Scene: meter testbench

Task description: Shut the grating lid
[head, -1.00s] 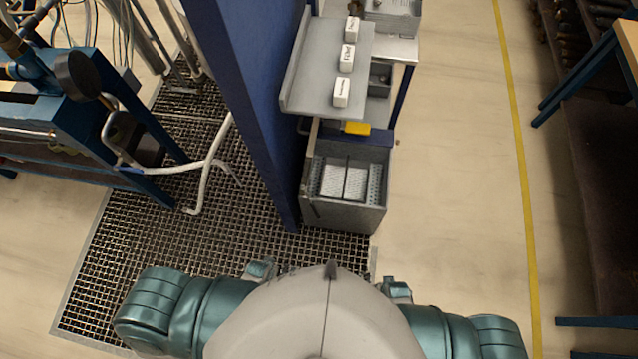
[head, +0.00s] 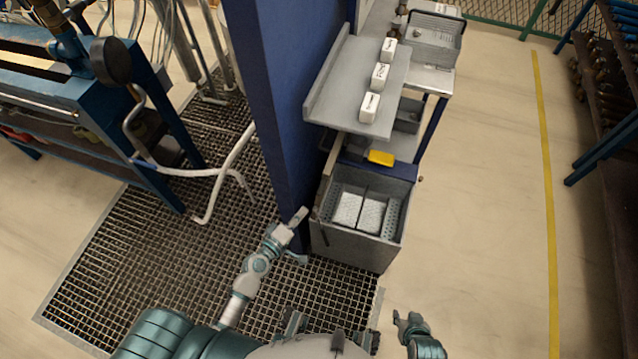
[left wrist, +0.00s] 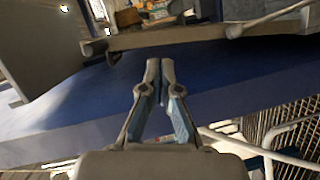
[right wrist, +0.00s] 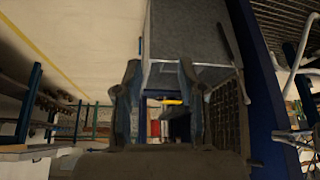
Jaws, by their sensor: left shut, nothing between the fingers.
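A grey bin (head: 352,247) stands by the blue column, its top open and perforated trays inside. I cannot clearly make out the grating lid. A pale bar (head: 329,160) rises at the bin's left rim, possibly the lid seen edge-on. A dark mesh panel (right wrist: 226,118) shows in the right wrist view; I cannot tell if it is the lid. My left gripper (head: 303,213) is by the column, left of the bin; its fingers (left wrist: 160,66) are together and empty. My right gripper (head: 405,317) is low, right of the bin's front; its fingers (right wrist: 160,70) are apart and empty.
The blue column (head: 284,110) stands close to my left gripper. A grey shelf (head: 350,85) with several white blocks overhangs behind the bin. A yellow object (head: 381,158) lies at the bin's back. Pale floor (head: 480,230) to the right is clear.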

